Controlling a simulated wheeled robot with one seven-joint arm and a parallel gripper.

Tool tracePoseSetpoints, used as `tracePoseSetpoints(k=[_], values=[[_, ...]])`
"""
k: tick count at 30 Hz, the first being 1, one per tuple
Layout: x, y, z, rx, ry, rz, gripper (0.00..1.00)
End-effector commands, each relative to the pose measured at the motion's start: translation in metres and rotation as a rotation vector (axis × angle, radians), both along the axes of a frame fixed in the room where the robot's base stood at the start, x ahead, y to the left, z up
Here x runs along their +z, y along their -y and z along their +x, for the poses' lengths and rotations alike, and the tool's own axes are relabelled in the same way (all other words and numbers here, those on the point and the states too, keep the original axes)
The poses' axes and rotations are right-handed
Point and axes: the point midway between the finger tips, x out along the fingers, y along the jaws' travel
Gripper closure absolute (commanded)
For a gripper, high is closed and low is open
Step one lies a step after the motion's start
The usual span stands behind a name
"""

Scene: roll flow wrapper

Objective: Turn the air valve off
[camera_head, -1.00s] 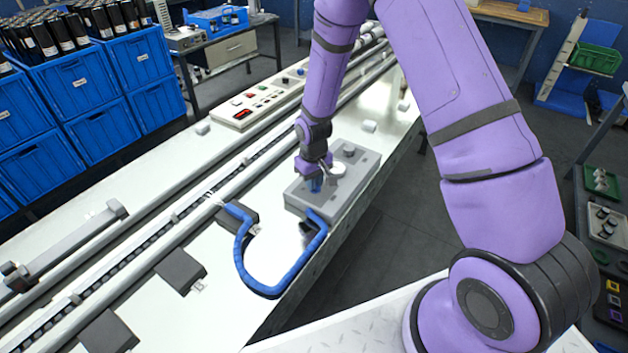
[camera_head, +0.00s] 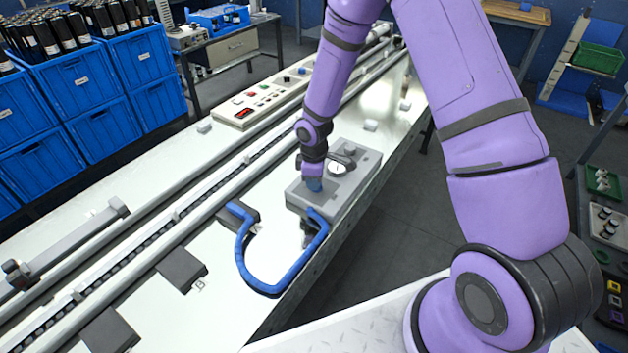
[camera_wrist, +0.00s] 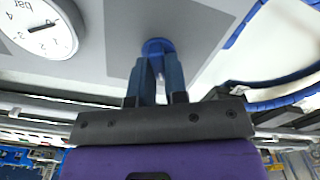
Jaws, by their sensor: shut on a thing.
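The air valve is a blue knob (camera_wrist: 158,47) on a grey box (camera_head: 345,197) on the white bench; it shows in the wrist view at the tips of my gripper. My gripper (camera_wrist: 159,65) is shut on the knob, with one dark blue finger on each side. In the head view my gripper (camera_head: 313,184) points down onto the near left part of the box and hides most of the knob. A round white pressure gauge (camera_wrist: 40,28) marked "bar" sits beside the knob on the box; it also shows in the head view (camera_head: 337,168).
A blue hose (camera_head: 245,265) loops from the box to a small dark block on the bench. A control panel (camera_head: 262,101) with buttons and a long rail lie behind. Blue crates (camera_head: 103,128) stand at the left.

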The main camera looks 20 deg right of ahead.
Motion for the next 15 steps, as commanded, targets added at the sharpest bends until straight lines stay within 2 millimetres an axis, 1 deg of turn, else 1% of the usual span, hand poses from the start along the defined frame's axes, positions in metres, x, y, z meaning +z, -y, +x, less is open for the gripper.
tracePoseSetpoints(k=[6, 15], values=[[0.0001, 0.0004, -0.0002, 0.060, 0.000, 0.000, 1.00], [0.0001, 0.0004, -0.0003, 0.080, 0.001, 0.000, 1.00]])
